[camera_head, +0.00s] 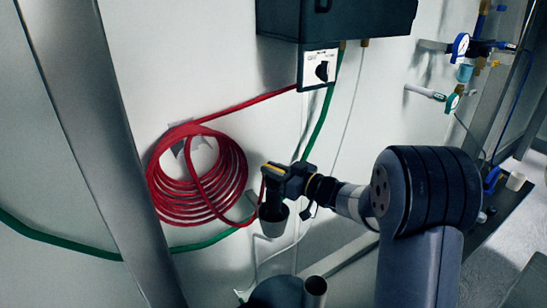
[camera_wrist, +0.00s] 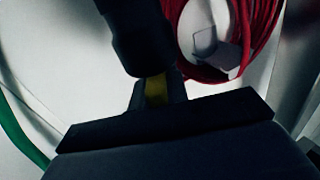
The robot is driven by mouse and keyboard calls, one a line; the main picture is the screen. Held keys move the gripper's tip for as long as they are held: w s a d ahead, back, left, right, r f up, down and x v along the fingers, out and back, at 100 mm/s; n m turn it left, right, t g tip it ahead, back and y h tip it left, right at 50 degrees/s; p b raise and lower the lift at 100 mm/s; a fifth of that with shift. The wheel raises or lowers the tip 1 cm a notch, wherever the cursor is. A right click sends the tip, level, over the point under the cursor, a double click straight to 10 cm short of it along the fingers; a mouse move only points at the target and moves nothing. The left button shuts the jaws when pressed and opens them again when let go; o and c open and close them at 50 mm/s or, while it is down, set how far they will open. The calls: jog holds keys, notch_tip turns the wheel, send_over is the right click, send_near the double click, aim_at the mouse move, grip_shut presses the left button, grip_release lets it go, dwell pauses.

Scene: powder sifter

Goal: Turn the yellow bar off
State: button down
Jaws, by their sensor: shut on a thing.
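The yellow bar (camera_wrist: 155,90) shows as a small yellow patch between dark parts in the middle of the wrist view. My gripper (camera_head: 275,180) is at the wall fixture, just right of the red hose coil in the head view, and its jaws are shut on the bar. Most of the bar is hidden by the jaws, and its angle cannot be told. A dark rounded part (camera_wrist: 140,38) rises above the bar in the wrist view.
A coiled red hose (camera_head: 200,195) hangs on the wall at left. A green hose (camera_head: 60,241) runs along the wall. A dark box (camera_head: 340,18) with a black-knobbed switch plate (camera_head: 319,68) is above. Valves with blue gauges (camera_head: 461,46) are at upper right. A metal post (camera_head: 98,140) stands at left.

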jog(key=n+g+y+p, duration=0.1)
jog(key=n+g, duration=0.1)
jog(key=n+g+y+p, duration=0.1)
jog(key=g, duration=0.2)
jog(key=shift+w+r+n, duration=0.1)
jog(key=shift+n, duration=0.3)
jog(key=n+g+y+p, duration=0.1)
jog(key=n+g, duration=0.1)
jog(key=g, duration=0.2)
jog(key=shift+n+g, duration=0.3)
jog(key=shift+n, duration=0.1)
jog(key=c, duration=1.4)
grip_release()
jog(key=shift+d+b, duration=0.3)
jog(key=shift+d, duration=0.15)
jog(key=d+b, duration=0.2)
jog(key=d, duration=0.7)
jog(key=shift+d+b, duration=0.35)
jog(key=shift+d, duration=0.05)
